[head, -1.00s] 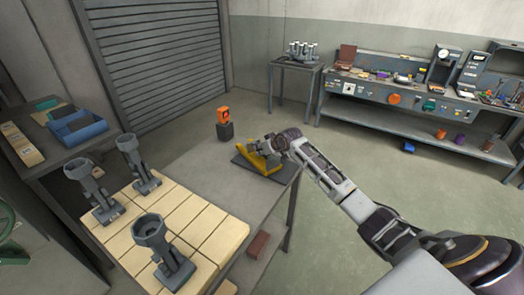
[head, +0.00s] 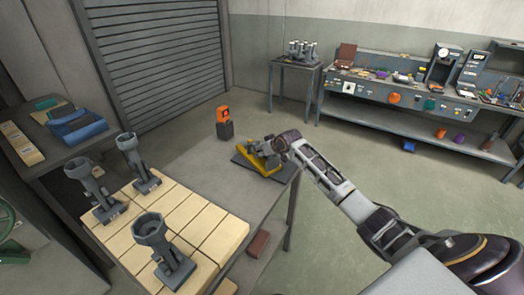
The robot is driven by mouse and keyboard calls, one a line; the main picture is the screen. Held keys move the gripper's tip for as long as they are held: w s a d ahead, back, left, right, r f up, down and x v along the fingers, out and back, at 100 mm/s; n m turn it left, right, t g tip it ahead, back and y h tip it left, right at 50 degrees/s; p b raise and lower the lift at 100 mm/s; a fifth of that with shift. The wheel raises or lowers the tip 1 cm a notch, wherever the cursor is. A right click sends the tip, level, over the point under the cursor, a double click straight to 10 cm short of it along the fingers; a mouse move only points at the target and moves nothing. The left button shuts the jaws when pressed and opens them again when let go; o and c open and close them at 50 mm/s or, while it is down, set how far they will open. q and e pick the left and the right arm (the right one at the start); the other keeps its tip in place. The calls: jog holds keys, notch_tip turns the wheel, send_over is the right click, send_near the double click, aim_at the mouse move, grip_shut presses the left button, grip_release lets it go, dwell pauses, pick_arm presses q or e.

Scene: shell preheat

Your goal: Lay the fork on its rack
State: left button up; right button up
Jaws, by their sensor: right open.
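My right gripper (head: 273,148) is open at the far right end of the grey table. It is over a yellow rack-like piece (head: 259,168) on a dark base plate. Grey parts overlap the yellow piece there, and I cannot tell gripper from any part lying on it. I cannot clearly make out a separate fork. Several grey forked-stand parts with cupped tops, such as one in front (head: 173,255), stand upright on cream blocks (head: 213,235). My left gripper is not in view.
The table top (head: 195,172) is bare between the blocks and the yellow piece. A blue bin (head: 80,130) is on the left bench. A brick-coloured block (head: 258,243) is below the table top.

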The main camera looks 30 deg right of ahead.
jog(key=shift+r, duration=0.15)
jog(key=shift+s, duration=0.1)
jog(key=v, duration=1.1)
jog(key=shift+s+r+b, duration=0.25)
jog(key=shift+r+b, duration=0.1)
jog(key=shift+b, duration=0.1)
dwell(1.7)
